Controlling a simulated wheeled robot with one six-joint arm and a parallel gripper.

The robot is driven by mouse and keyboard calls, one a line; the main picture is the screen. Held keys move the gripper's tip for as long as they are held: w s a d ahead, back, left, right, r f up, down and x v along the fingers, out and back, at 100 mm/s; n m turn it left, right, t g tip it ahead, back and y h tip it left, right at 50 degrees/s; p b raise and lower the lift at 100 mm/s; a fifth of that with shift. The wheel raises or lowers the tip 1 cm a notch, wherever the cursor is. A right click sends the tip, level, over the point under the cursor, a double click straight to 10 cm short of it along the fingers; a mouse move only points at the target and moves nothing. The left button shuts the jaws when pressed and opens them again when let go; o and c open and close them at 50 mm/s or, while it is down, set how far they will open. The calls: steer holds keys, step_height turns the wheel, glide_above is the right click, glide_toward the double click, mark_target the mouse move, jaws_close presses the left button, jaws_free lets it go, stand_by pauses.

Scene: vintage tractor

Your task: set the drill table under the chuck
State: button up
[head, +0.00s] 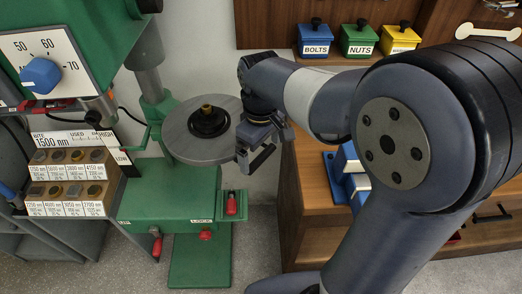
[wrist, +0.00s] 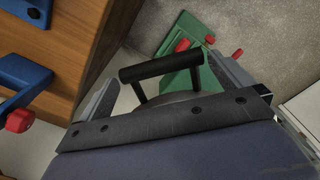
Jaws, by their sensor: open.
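The round grey drill table (head: 178,138) is on the green press column, with a black ring and brass-coloured piece (head: 207,118) on top. It sits to the right of the drill head (head: 75,25). A spindle with a dark end, apparently the chuck (head: 93,118), hangs below the head at left, not over the table. My gripper (head: 255,158) is beside the table's right edge, pointing down. In the wrist view my gripper (wrist: 165,88) is open, with a black bar handle (wrist: 160,67) across the space between its fingers. I cannot tell whether they touch it.
A wooden stand (head: 65,155) of labelled pieces stands left of the table. The green base (head: 165,195) carries red-handled levers, one near a LOCK label (head: 231,205). A wooden cabinet (head: 310,185) with blue parts stands right. Bins for bolts (head: 315,47) and nuts are behind.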

steer(key=shift+f, duration=0.7)
steer(key=shift+c, duration=0.6)
steer(key=c, duration=0.9)
